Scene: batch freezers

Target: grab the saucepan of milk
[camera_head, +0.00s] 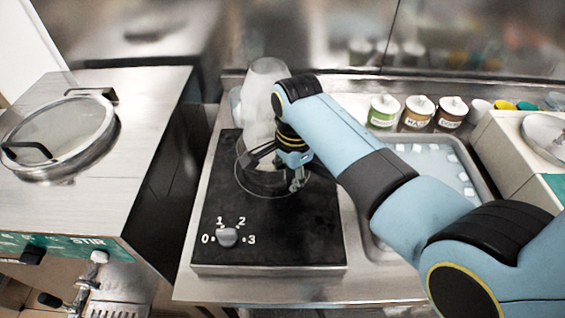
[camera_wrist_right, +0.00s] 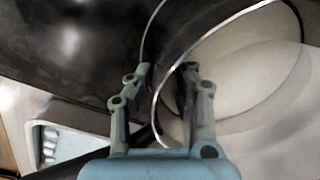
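A pale, translucent-looking vessel (camera_head: 264,88) stands at the back of the black hob (camera_head: 290,225); I cannot be sure that it is the saucepan. In the right wrist view a round metal-rimmed vessel with pale contents, seemingly the saucepan of milk (camera_wrist_right: 250,85), fills the right side. My right gripper (camera_head: 285,172) is low over the hob, beside the ring marking. Its fingers (camera_wrist_right: 160,75) are apart, close to the vessel's rim. A dark bar, perhaps the handle, shows behind them; contact cannot be told. My left gripper is not in view.
The hob's knob (camera_head: 228,237) is at the front. A tray of water with ice cubes (camera_head: 487,190) lies right of the hob, with labelled jars (camera_head: 417,112) behind it. A steel machine with a round lid (camera_head: 60,135) stands left, across a dark gap.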

